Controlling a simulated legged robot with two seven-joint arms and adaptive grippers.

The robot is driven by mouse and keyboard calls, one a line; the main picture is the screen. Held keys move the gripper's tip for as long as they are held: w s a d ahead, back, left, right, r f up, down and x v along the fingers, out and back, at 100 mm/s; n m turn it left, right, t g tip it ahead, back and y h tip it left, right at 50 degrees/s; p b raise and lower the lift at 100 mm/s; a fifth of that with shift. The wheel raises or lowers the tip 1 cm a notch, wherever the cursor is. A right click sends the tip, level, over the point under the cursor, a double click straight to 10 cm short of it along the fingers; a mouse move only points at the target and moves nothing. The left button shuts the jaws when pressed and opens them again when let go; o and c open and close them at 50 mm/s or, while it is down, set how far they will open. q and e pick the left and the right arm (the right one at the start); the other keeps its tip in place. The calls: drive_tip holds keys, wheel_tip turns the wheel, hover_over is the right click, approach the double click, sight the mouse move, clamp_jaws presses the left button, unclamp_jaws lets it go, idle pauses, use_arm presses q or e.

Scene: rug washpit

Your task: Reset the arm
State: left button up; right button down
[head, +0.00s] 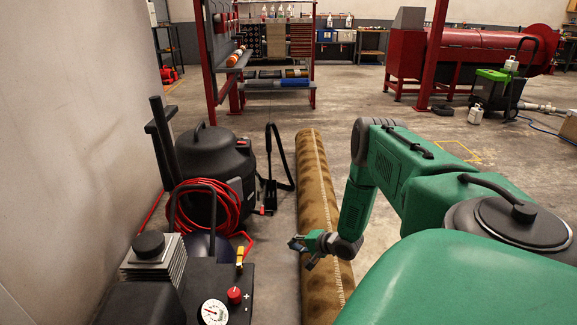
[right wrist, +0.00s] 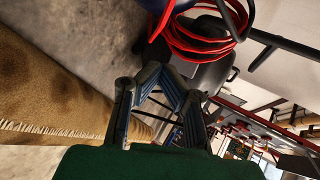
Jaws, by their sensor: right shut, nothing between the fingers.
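My right arm (head: 357,200), green with dark joints, reaches forward and bends down in the head view. My right gripper (head: 298,246) hangs in front of the left edge of a rolled brown rug (head: 312,180). It is shut with nothing held. In the right wrist view the dark fingers of the gripper (right wrist: 160,75) angle in toward each other, with no object between them. The rug (right wrist: 45,85) with its pale fringe lies to their left there. My left gripper is not in view.
A black vacuum (head: 213,165) with a red coiled hose (head: 205,210) stands left of the rug, near a wall (head: 75,130). A machine with a gauge (head: 213,312) is at the lower left. Racks (head: 285,83) stand behind. Floor (head: 375,100) beyond the arm is open.

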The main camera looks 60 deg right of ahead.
drive_tip(key=s+a+r+n+g+y+p, duration=0.1)
drive_tip(key=a+r+n+g+p, duration=0.25)
drive_tip(key=a, duration=1.25)
drive_tip(key=s+a+r+n+g+y+p, duration=0.2)
drive_tip(key=a+n, duration=0.3)
drive_tip(key=a, duration=1)
drive_tip(key=s+a+r+n+g+h+p, duration=0.1)
drive_tip(key=s+a+r+n, duration=0.1)
drive_tip(key=s+a, duration=0.2)
drive_tip(key=s+a+r+n+g+p, duration=0.1)
drive_tip(key=s+a+r+n+g, duration=0.1)
drive_tip(key=s+a+n, duration=0.15)
use_arm(q)
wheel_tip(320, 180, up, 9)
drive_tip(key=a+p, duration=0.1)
drive_tip(key=p, duration=0.1)
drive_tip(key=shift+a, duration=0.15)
use_arm(e)
drive_tip(key=s+d+r+n+g+h, duration=0.2)
drive_tip(key=s+r+n, duration=0.3)
drive_tip(key=s, duration=0.7)
drive_tip(key=shift+d+r+g, duration=0.15)
drive_tip(key=shift+g, duration=0.2)
